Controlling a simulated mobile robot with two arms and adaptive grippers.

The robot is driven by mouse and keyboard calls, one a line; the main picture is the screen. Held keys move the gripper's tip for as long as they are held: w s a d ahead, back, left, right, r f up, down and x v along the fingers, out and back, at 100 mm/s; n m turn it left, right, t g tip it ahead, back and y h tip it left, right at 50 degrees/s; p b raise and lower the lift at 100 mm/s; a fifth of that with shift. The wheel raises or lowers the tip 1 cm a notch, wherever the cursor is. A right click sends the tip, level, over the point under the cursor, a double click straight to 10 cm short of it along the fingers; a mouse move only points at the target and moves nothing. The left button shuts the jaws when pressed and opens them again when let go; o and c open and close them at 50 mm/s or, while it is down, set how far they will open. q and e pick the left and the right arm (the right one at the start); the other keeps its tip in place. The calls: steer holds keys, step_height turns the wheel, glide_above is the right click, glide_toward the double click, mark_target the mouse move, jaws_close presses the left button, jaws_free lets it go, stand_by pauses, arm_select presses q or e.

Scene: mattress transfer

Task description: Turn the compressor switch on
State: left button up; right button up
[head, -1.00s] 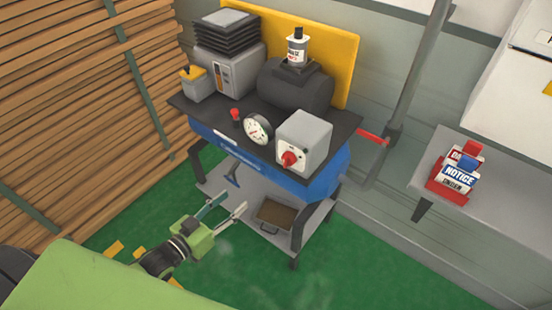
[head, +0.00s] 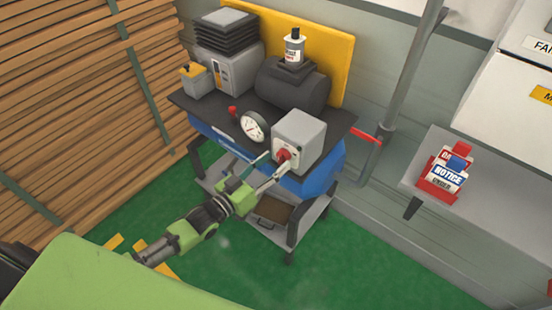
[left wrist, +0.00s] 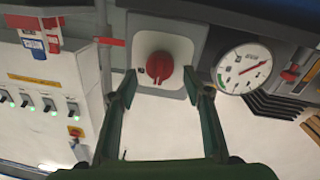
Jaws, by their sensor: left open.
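The compressor (head: 318,178) is a blue tank under a dark top plate. On the plate's front right stands a grey switch box (head: 301,136) with a red rotary knob (head: 283,155). In the left wrist view the knob (left wrist: 159,66) faces me on a pale plate, its grip bar roughly upright. My left gripper (head: 272,167) is open and empty, with its fingertips just in front of the knob. In the left wrist view the fingers (left wrist: 160,86) stand on either side of the knob, apart from it. My right gripper is not in view.
A round pressure gauge (head: 252,126) sits close left of the switch box. A red lever (head: 366,136) sticks out at the right. Stacked timber (head: 80,100) stands at the left.

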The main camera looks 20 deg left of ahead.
arm_select(q)
steer(key=shift+x, duration=0.8)
steer(key=c, duration=1.1)
steer(key=shift+m, duration=0.4)
steer(key=m+p, duration=0.1)
steer(key=m, duration=0.3)
steer(key=shift+r+m, duration=0.1)
steer(key=shift+m, duration=0.2)
steer(key=m, duration=0.3)
steer(key=shift+s+d+y, duration=0.1)
steer(key=shift+y, duration=0.2)
steer(key=shift+m, duration=1.5)
